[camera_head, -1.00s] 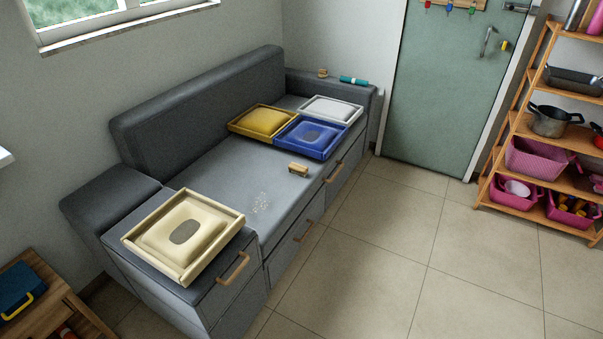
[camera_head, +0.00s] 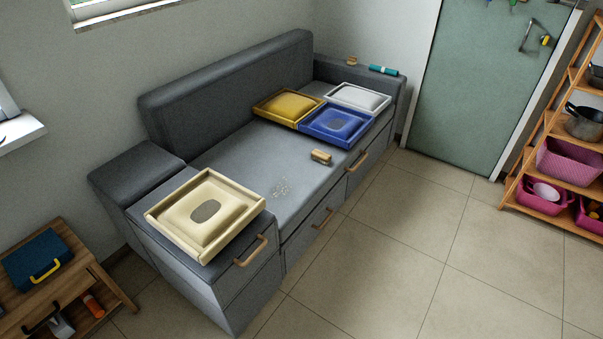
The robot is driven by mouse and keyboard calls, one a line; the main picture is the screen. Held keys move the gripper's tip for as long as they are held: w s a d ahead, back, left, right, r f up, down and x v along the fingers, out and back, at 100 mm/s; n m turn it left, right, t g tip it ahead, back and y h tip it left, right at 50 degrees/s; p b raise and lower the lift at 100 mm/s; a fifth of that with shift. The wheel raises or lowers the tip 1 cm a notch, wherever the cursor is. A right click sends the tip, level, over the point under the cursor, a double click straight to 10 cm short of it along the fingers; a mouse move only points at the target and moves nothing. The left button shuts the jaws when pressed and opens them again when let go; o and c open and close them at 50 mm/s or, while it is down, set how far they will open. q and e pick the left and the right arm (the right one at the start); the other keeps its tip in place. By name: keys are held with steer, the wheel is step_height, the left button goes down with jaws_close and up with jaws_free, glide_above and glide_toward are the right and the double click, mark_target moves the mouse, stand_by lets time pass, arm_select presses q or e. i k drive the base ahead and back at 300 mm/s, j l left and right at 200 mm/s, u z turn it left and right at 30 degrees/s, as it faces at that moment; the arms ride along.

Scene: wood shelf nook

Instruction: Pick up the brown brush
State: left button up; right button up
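A small brown brush (camera_head: 321,157) lies on the grey sofa seat, near its front edge and just in front of the blue framed cushion. A patch of pale crumbs or specks (camera_head: 281,188) is on the seat to the left of the brush. Another small brownish object (camera_head: 352,61) sits on the far armrest; it is too small to tell what it is. Neither of my grippers shows in the view.
Framed cushions in yellow (camera_head: 289,107), blue (camera_head: 338,125), white (camera_head: 358,98) and cream (camera_head: 206,213) lie on the grey sofa (camera_head: 240,150). A teal roll (camera_head: 383,70) is on the far armrest. A wooden table (camera_head: 75,290) stands lower left, a shelf (camera_head: 540,205) right. The tiled floor is clear.

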mark_target(317, 155)
steer(key=i+l+u, duration=0.45)
steer(key=i+l, duration=0.8)
steer(key=l, duration=0.15)
